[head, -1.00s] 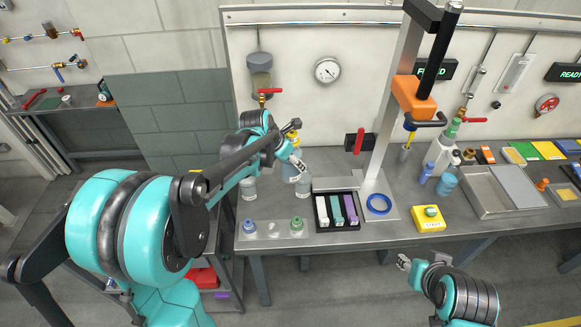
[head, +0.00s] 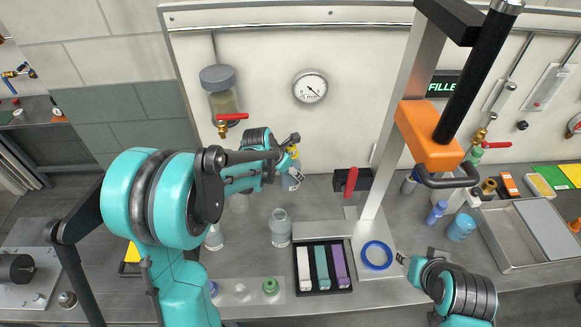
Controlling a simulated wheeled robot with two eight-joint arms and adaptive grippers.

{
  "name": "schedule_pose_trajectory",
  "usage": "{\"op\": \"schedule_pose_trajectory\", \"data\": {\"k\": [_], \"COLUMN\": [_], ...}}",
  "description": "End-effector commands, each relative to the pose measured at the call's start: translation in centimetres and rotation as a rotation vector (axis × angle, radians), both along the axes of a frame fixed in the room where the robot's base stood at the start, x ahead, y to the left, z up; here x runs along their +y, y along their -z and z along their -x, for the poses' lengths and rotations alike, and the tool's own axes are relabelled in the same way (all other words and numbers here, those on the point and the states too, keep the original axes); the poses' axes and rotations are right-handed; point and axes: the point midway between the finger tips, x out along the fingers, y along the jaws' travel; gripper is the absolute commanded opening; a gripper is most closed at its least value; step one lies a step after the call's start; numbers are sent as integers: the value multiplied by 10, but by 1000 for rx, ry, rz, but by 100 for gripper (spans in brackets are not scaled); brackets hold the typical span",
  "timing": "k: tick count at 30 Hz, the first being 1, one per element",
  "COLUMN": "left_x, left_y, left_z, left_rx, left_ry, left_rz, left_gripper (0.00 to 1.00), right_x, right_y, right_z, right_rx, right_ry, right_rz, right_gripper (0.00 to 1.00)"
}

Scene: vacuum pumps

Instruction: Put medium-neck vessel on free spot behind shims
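The shims, white, teal and purple blocks (head: 321,266), stand in a black tray (head: 324,291) at the front middle of the bench. A grey metal plate (head: 320,230) lies behind them. A clear glass vessel (head: 280,230) stands left of that plate. Another clear vessel (head: 214,239) stands further left, partly behind my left arm. My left gripper (head: 293,172) is over the back of the bench, at a bluish vessel (head: 291,182) that it partly hides. I cannot tell whether it grips this vessel, nor which vessel has the medium neck. My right gripper (head: 402,259) is low at the right, its fingers too small to judge.
A metal post with an orange block (head: 428,135) rises behind a blue ring (head: 377,255). A red-handled black block (head: 351,183) is beside it. Blue, clear and green-topped pieces (head: 270,286) line the front left. A metal tray (head: 491,223) and bottles stand at right.

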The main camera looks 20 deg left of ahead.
Motion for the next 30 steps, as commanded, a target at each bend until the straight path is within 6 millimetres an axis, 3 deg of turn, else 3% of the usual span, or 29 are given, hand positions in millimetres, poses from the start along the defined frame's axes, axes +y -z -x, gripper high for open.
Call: {"op": "schedule_pose_trajectory", "data": {"k": [13,30], "left_x": [0,0], "left_y": [0,47], "left_z": [0,0], "left_rx": [-5,-5], "left_ry": [1,1], "left_rz": [2,2], "left_gripper": [11,11], "right_x": [0,0], "right_y": [3,42], "right_z": [0,0], "right_rx": [0,0], "right_ry": [0,0], "right_rz": [0,0], "right_gripper": [40,40]}}
